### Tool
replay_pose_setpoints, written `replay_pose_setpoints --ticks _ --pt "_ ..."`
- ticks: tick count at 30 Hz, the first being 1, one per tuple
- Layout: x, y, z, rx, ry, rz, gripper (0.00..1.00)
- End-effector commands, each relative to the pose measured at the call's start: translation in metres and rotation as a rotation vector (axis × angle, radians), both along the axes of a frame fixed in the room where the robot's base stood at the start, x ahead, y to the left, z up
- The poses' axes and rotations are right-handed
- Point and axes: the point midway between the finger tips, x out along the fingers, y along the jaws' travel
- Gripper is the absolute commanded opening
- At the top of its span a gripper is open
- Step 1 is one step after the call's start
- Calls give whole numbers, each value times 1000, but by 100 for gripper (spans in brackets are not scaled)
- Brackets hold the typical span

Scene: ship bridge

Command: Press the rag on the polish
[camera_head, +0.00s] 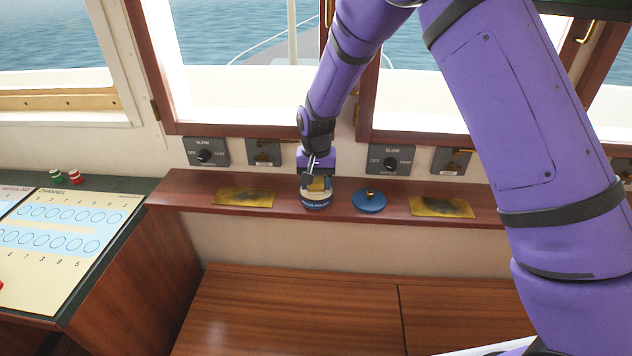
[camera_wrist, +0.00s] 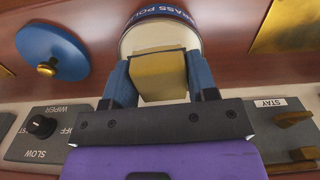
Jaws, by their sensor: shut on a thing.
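The polish tin (camera_head: 317,203), an open round tin with a dark blue label, stands on the wooden ledge. It also shows in the wrist view (camera_wrist: 152,13), with "BRASS POLISH" lettering partly visible. My gripper (camera_head: 318,181) points down at the tin's mouth. Its blue fingers are shut on the rag (camera_wrist: 158,75), a yellow folded block. The rag overlaps the tin's pale opening in the wrist view. I cannot tell whether it touches the polish inside, as the rag and fingers hide much of the opening.
A blue lid (camera_head: 368,202) with a brass knob lies right of the tin. Tarnished brass plates (camera_head: 244,197) and (camera_head: 441,207) lie on the ledge (camera_head: 290,207) on either side. Wiper switch panels (camera_head: 390,160) are on the wall behind. A chart table (camera_head: 65,230) stands at left.

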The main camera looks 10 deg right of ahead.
Motion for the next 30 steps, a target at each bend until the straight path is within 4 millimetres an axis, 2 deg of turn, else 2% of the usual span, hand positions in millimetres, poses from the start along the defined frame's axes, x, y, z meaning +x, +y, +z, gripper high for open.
replay_pose_setpoints --ticks 18,30 --pt "1 0 44 1 -4 0 34" --pt "1 0 67 1 -3 0 34"
